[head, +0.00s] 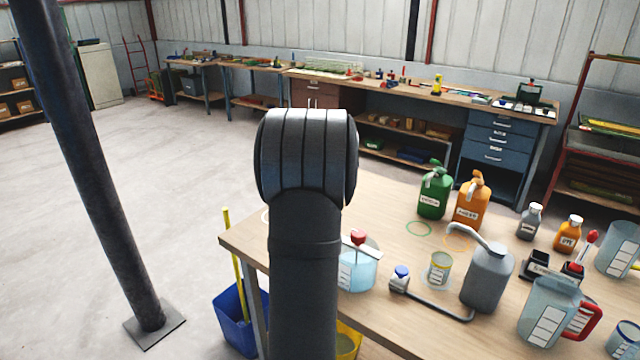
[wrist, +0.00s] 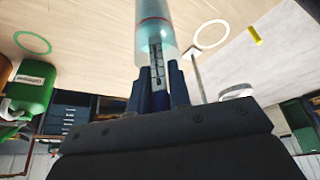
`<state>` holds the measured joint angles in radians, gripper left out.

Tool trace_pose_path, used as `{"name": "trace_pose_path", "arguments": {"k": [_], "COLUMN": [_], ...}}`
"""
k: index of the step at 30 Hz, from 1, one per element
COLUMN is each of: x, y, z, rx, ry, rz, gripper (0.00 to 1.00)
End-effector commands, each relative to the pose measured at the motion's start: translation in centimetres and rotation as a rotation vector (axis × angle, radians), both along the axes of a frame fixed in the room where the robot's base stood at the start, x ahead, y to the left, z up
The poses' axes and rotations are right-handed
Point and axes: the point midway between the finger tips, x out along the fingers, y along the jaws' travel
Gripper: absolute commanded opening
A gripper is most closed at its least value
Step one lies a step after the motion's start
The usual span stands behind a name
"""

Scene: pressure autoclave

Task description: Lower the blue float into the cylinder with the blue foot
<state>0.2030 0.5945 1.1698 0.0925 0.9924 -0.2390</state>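In the wrist view my gripper (wrist: 160,80) points up the picture, its two dark fingers close around a narrow dark-blue piece, which I take to be the blue float (wrist: 160,99). A white scale strip (wrist: 157,66) shows just beyond it. A pale blue translucent tube (wrist: 154,28) with a red line runs from the fingertips off the top edge. I cannot tell whether this tube is the cylinder or part of the float, or whether one is inside the other. No blue foot is visible. In the head view my arm hides the gripper and float.
On the wooden table (head: 385,318) stand a clear beaker (head: 357,275), grey wash bottle (head: 487,280), small tin (head: 438,268), green jug (head: 434,195), orange jug (head: 471,205) and large pitcher (head: 545,312). A blue bucket (head: 240,318) stands by the table's left edge. A post (head: 95,170) rises farther left.

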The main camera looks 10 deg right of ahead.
Motion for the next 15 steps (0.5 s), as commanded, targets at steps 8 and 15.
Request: {"name": "trace_pose_path", "arguments": {"k": [8, 15], "x": [-2.3, -4.5], "y": [0.0, 0.0], "z": [5.2, 10.8], "rx": [0.0, -0.001], "ry": [-0.001, -0.008], "rz": [-0.001, -0.002], "gripper": [0.43, 0.43]}}
